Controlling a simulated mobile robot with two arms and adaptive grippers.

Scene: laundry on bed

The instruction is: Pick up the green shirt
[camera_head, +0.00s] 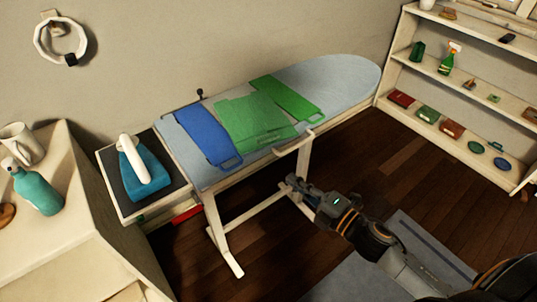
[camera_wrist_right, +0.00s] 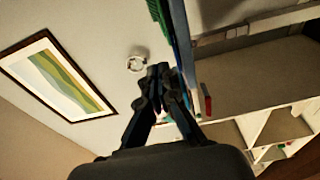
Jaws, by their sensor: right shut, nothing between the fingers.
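A light green shirt-like piece (camera_head: 252,118) lies flat in the middle of the ironing board (camera_head: 345,80), between a blue piece (camera_head: 207,134) on its left and a darker green piece (camera_head: 287,98) on its right. My right gripper (camera_head: 291,186) is shut and empty, in front of the board's near edge and apart from the green piece. In the right wrist view its fingers (camera_wrist_right: 160,74) are together, with a green edge (camera_wrist_right: 158,18) above them; I cannot tell which green piece that is. My left gripper is not in view.
A teal iron (camera_head: 145,172) rests on the board's left end. A cabinet at left holds a spray bottle (camera_head: 37,188) and a mug (camera_head: 20,142). A shelf (camera_head: 455,85) with several items stands at right.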

